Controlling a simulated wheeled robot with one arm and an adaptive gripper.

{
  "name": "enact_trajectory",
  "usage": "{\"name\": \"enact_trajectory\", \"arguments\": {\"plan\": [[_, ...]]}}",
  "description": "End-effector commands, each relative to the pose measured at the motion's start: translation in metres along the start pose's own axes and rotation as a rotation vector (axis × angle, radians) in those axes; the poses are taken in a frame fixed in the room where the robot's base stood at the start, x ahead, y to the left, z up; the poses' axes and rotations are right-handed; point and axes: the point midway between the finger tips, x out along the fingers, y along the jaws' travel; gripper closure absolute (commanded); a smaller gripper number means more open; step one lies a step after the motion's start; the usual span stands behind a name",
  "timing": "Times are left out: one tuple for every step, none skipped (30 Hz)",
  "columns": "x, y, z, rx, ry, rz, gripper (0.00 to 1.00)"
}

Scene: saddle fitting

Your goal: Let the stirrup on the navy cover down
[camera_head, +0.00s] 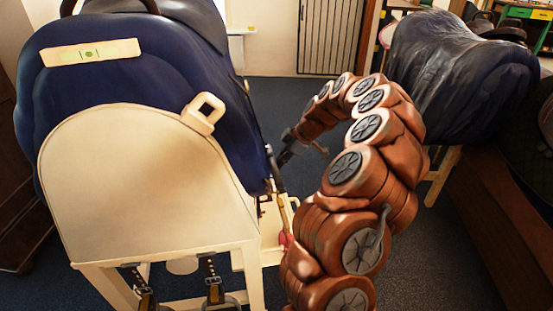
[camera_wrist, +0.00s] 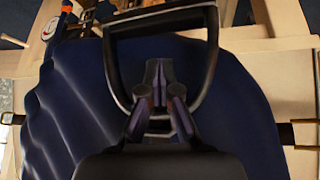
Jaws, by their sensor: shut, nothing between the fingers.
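The navy cover (camera_head: 225,80) lies over a saddle stand at the left in the head view. It also fills much of the wrist view (camera_wrist: 70,115). A dark stirrup (camera_wrist: 212,60) shows in the wrist view, its wide flat bar at the top and its sides narrowing downward. My gripper (camera_wrist: 162,75) is shut and empty. Its fingertips show within the stirrup's outline, in front of the cover; I cannot tell whether they touch the stirrup. In the head view my arm curves round to the cover's right side, and the stirrup cannot be made out there.
The cream stand (camera_head: 150,185) has a loop-shaped piece on its top edge and straps (camera_head: 212,280) hanging below. A second dark, covered stand (camera_head: 455,75) is at the right. Carpet (camera_head: 440,250) lies open between the stands. Pale wooden beams (camera_wrist: 270,45) border the cover in the wrist view.

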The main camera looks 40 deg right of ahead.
Motion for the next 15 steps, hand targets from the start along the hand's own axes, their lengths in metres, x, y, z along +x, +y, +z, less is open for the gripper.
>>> {"name": "enact_trajectory", "arguments": {"plan": [[0.01, 0.0, 0.008, 0.001, 0.0, 0.0, 1.0], [0.012, 0.0, 0.011, 0.001, 0.0, 0.0, 1.0], [0.015, 0.0, 0.014, 0.001, 0.0, 0.0, 1.0], [0.017, 0.0, 0.016, 0.001, 0.0, 0.0, 1.0], [0.018, 0.0, 0.018, 0.001, 0.0, 0.0, 1.0], [0.02, 0.0, 0.02, 0.001, 0.0, 0.0, 1.0], [0.021, 0.0, 0.021, 0.001, -0.001, 0.0, 1.0], [0.022, 0.0, 0.022, 0.001, -0.001, 0.0, 1.0], [0.023, 0.0, 0.024, 0.001, -0.001, 0.0, 1.0], [0.024, 0.0, 0.024, 0.001, -0.001, 0.0, 1.0], [0.024, 0.0, 0.025, 0.001, -0.001, 0.0, 1.0], [0.025, 0.0, 0.025, 0.001, -0.001, 0.0, 1.0], [0.025, 0.0, 0.025, 0.001, -0.001, 0.0, 1.0], [0.025, 0.0, 0.026, 0.001, -0.001, 0.0, 1.0], [0.025, 0.0, 0.026, 0.0, -0.001, 0.001, 1.0]]}}
